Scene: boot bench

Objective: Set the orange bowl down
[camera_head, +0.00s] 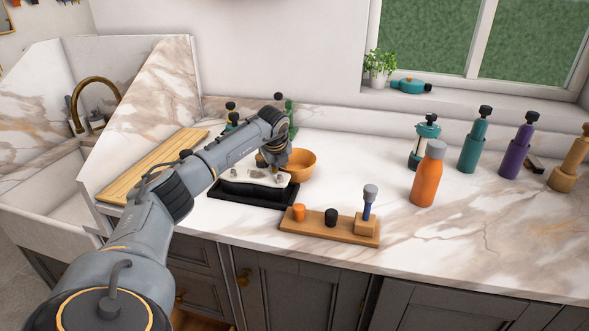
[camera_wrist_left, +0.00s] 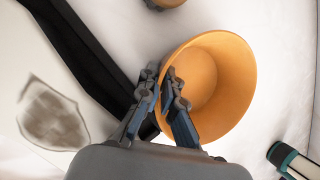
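The orange bowl (camera_head: 301,162) is at the back of the marble counter, just right of the black tray. It also fills the middle right of the left wrist view (camera_wrist_left: 222,75), its hollow side facing the camera. My left gripper (camera_wrist_left: 167,90) has its fingers either side of the bowl's near rim and appears shut on it. In the head view the wrist and fingers partly hide the bowl's left side. I cannot tell whether the bowl's base touches the counter. My right gripper is not in view.
The black tray (camera_head: 243,193) holds a pale piece. A wooden board (camera_head: 343,236) with small items lies in front. An orange bottle (camera_head: 428,178), a teal bottle (camera_head: 474,148) and a purple bottle (camera_head: 517,152) stand right. Counter between bowl and bottles is clear.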

